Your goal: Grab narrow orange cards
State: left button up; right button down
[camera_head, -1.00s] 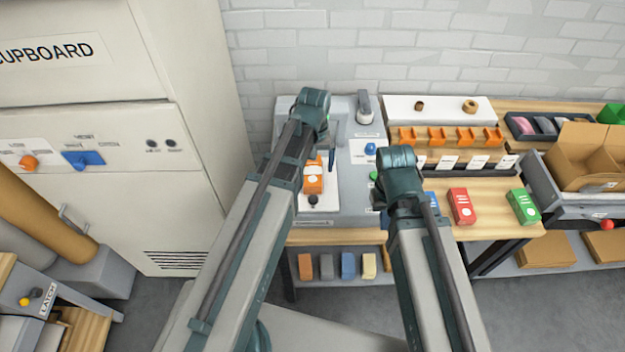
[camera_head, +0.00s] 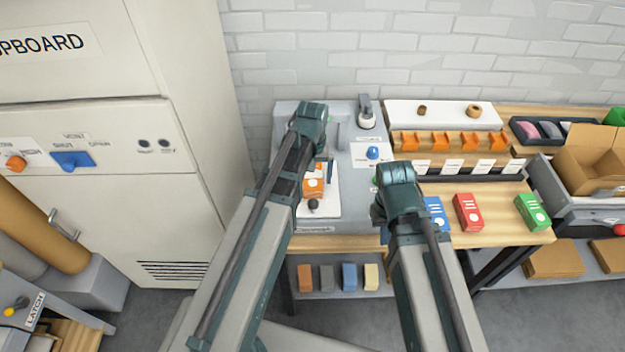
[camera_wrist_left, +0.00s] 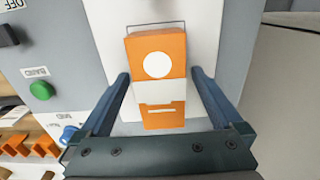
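An orange pack (camera_head: 312,188) with a white circle and a white band lies on the white plate of the grey machine. In the left wrist view the orange pack (camera_wrist_left: 158,58) lies between the two fingers of my left gripper (camera_wrist_left: 160,76), with a gap on each side. My left gripper is open and empty. In the head view its arm partly covers it and the plate. My right arm is over the table's front part; its gripper is hidden behind the arm. I cannot tell whether the pack is a card box.
A blue pack (camera_head: 435,213), a red pack (camera_head: 468,212) and a green pack (camera_head: 532,212) lie on the table. Behind them is a rack with several orange holders (camera_head: 455,141). A grey crate with a cardboard box (camera_head: 590,165) is at right. A cupboard (camera_head: 80,215) stands at left.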

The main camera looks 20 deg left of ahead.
pick_arm(q)
grip_shut()
dwell(0.3)
jog(key=shift+r, duration=0.1)
